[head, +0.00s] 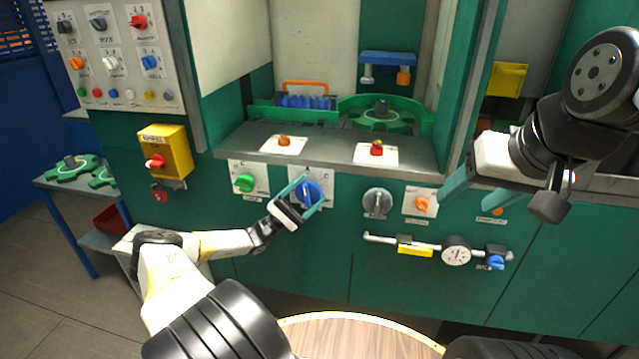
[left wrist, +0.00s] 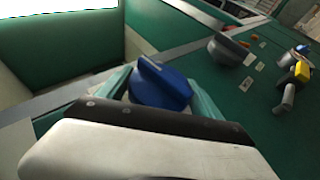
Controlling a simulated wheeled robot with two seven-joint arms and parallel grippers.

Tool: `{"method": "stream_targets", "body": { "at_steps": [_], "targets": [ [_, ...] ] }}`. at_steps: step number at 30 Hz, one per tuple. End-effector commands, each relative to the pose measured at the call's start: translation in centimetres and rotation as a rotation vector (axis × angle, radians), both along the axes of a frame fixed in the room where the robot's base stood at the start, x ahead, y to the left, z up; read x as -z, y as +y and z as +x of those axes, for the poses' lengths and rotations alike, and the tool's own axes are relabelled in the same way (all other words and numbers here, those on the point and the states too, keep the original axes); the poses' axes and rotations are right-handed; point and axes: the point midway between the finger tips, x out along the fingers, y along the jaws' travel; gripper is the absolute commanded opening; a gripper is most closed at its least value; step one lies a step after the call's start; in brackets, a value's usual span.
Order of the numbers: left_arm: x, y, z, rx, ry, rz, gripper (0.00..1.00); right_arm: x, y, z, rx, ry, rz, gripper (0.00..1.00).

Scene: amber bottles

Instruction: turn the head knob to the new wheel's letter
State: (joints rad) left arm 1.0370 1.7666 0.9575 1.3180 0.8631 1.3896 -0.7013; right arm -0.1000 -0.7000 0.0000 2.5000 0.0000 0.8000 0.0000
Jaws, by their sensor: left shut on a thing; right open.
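A blue knob (head: 309,193) sits on a pale plate on the green machine front. My left gripper (head: 306,192) is shut on this blue knob, with its teal fingers on either side of it. In the left wrist view the blue knob (left wrist: 162,86) has a raised ridge and lies between the fingers (left wrist: 160,92). The letters around the knob are too small or hidden to read. My right gripper (head: 464,190) is open in front of the machine at the right and holds nothing. A green toothed wheel (head: 372,115) lies in the machine bay.
A green knob (head: 244,183) is left of the blue one; a grey knob (head: 377,203) and orange knob (head: 421,204) are to its right. A yellow box with a red knob (head: 163,152) projects at left. A pipe with a gauge (head: 456,250) runs below. Spare wheels (head: 72,168) lie on a side table.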

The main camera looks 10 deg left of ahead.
Motion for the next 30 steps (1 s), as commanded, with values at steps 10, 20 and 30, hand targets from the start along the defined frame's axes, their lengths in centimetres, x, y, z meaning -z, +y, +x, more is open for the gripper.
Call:
{"method": "stream_targets", "body": {
  "at_steps": [10, 20, 30],
  "targets": [
    [0.0, -0.2, -0.1, 0.006, 0.000, -0.006, 0.35, 0.0, 0.0, 0.0, 0.000, 0.000, 0.000, 0.59],
    [0.0, -0.1, 0.0, 0.003, 0.000, -0.005, 0.97, 0.0, 0.0, 0.0, 0.000, 0.000, 0.000, 0.59],
    [1.2, 1.2, -0.6, -0.002, 0.001, -0.003, 0.97, 0.0, 0.0, 0.0, 0.000, 0.000, 0.000, 0.59]
  ]
}}
